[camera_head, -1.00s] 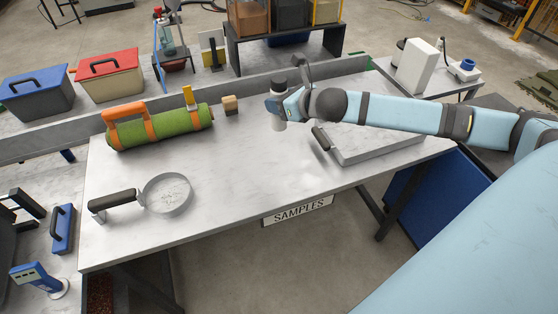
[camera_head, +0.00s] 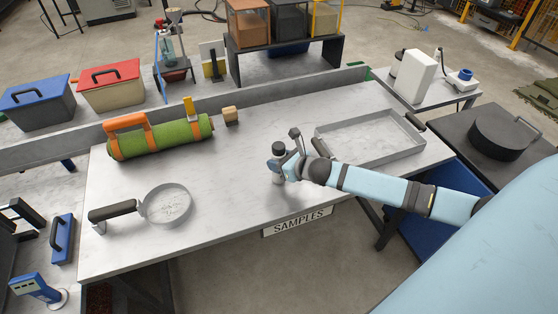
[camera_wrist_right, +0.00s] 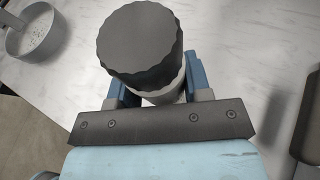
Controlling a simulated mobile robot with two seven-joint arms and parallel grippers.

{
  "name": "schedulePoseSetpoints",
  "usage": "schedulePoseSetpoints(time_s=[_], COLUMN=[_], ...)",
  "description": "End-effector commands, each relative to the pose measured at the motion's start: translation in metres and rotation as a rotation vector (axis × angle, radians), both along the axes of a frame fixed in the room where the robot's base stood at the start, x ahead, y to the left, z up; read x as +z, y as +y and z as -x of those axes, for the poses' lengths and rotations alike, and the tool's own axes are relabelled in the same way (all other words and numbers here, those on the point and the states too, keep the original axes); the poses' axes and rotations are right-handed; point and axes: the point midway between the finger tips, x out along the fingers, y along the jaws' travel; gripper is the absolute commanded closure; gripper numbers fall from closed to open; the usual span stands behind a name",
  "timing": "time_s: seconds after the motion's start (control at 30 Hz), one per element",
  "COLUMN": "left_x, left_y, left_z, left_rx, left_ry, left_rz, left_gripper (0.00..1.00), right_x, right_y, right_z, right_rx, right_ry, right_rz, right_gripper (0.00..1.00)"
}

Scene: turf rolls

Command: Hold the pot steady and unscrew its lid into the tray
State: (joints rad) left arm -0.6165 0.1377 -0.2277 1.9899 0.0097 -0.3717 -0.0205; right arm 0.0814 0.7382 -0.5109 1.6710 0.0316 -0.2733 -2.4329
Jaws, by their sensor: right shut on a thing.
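The pot (camera_head: 277,181) is a small pale jar with a dark, ridged lid (camera_head: 279,148). My right gripper (camera_head: 279,168) is shut on the pot's body below the lid, near the middle of the table. In the right wrist view the lid (camera_wrist_right: 141,45) is on top, and the pale pot (camera_wrist_right: 168,93) shows between the two blue fingers (camera_wrist_right: 160,92). I cannot tell whether the pot touches the table. The tray (camera_head: 350,158) is a shallow metal one with dark handles, at the right of the table, with nothing seen in it. My left gripper is not in view.
A round pan (camera_head: 166,205) with a dark handle lies at the left front. A green turf roll (camera_head: 175,137) with orange straps and a small wooden block (camera_head: 230,114) lie at the back left. A low grey wall (camera_head: 270,95) runs behind. The table's middle left is clear.

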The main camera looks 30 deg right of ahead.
Motion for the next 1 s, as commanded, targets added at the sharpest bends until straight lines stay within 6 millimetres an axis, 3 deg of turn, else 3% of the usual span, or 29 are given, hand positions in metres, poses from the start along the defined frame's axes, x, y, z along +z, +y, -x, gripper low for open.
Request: schedulePoseSetpoints(time_s=[0.37, 0.4, 0.5, 0.83, 1.0], left_x=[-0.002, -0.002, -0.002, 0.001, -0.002], left_y=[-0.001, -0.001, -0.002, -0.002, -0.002], left_z=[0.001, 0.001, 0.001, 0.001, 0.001], left_rx=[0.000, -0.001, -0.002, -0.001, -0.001], left_ry=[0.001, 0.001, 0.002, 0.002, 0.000], left_rz=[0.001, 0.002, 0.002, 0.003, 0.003], left_gripper=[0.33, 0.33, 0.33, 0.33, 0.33], right_x=[-0.006, -0.006, -0.006, -0.002, 0.004], right_y=[0.000, 0.000, 0.000, 0.000, -0.006], right_z=[0.000, 0.000, 0.000, 0.000, 0.020], right_rx=[0.000, 0.000, 0.000, 0.000, 0.002], right_ry=[-0.001, -0.001, -0.001, -0.002, 0.000], right_rz=[0.001, 0.000, 0.000, -0.001, 0.003], right_gripper=[1.00, 0.51, 0.29, 0.29, 0.29])
